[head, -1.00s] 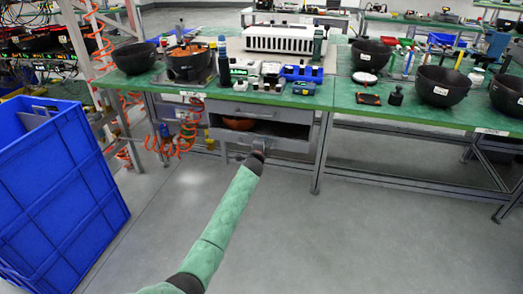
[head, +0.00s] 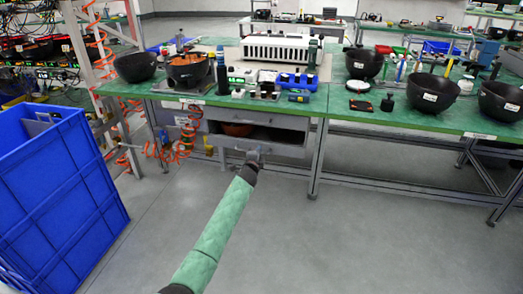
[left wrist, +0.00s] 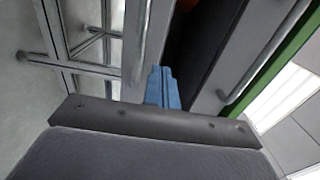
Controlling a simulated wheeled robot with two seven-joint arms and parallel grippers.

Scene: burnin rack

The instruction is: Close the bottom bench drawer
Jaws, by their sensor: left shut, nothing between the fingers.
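The bottom bench drawer (head: 286,151) is a grey drawer under the green bench in the head view. It stands partly open, with an orange-brown bowl (head: 238,130) inside. The closed-looking top drawer (head: 275,121) is above it. My left gripper (head: 253,156) is at the bottom drawer's front, near its handle; the head view does not show clearly whether they touch. In the left wrist view its blue fingers (left wrist: 162,86) are together and empty, close to the drawer's front and the dark opening. My right gripper is not in view.
A blue crate (head: 60,195) stands on the floor at the left. Orange coiled hoses (head: 180,145) hang left of the drawers. A grey bench leg (head: 318,160) stands just right of them. The bench top (head: 385,118) holds black bowls and devices. The floor in front is clear.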

